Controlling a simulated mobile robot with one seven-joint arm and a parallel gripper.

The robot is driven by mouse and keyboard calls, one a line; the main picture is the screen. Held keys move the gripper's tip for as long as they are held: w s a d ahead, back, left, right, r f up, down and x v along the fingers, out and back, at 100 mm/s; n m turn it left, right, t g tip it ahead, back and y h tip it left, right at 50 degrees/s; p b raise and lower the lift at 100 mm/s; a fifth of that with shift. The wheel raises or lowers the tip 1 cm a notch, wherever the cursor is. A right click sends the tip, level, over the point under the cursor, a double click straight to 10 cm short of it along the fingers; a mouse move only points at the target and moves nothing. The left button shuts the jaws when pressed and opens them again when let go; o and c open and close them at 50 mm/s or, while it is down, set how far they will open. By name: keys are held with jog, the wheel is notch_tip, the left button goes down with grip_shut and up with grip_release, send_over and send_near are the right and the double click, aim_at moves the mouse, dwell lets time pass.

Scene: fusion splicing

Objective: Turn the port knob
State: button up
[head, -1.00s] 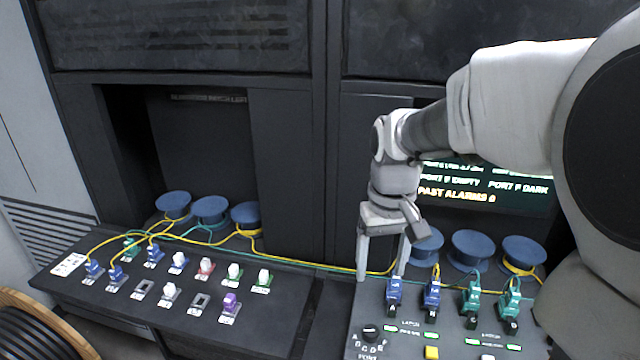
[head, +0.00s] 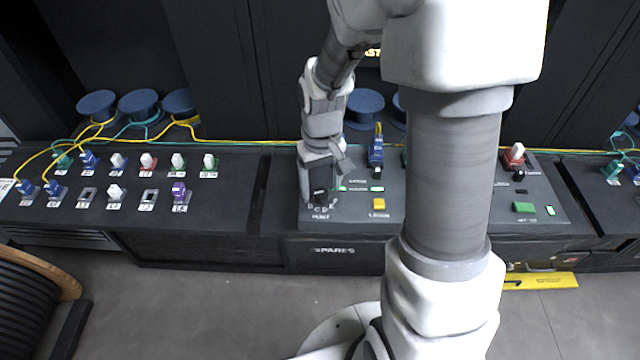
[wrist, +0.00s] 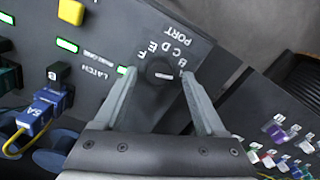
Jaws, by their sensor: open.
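The port knob (wrist: 160,73) is a round black dial on the dark panel, with letters around it and the word PORT beside it in the wrist view. My gripper (wrist: 158,76) is open, with one finger on each side of the knob. Small gaps seem to show between fingers and knob; contact is not clear. In the head view the gripper (head: 319,185) points down over the panel's left end, with the knob (head: 320,196) dark between the fingers. The knob's pointer direction is hard to read.
A yellow button (head: 378,204) and lit green indicators (head: 376,189) lie right of the knob. A blue connector (head: 376,150) with a yellow cable stands behind. The spares panel (head: 225,190) with several coloured plugs is at left. My arm hides the panel's middle.

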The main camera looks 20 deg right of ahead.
jog(key=shift+f, duration=0.5)
grip_shut()
jog(key=shift+n, duration=0.3)
jog(key=n, duration=0.5)
jog(key=shift+r+n+p, duration=0.1)
jog(key=shift+n+p, duration=0.2)
jog(key=shift+p, duration=0.1)
jog(key=n+p, duration=0.2)
jog(key=n, duration=0.3)
jog(key=shift+n, duration=0.4)
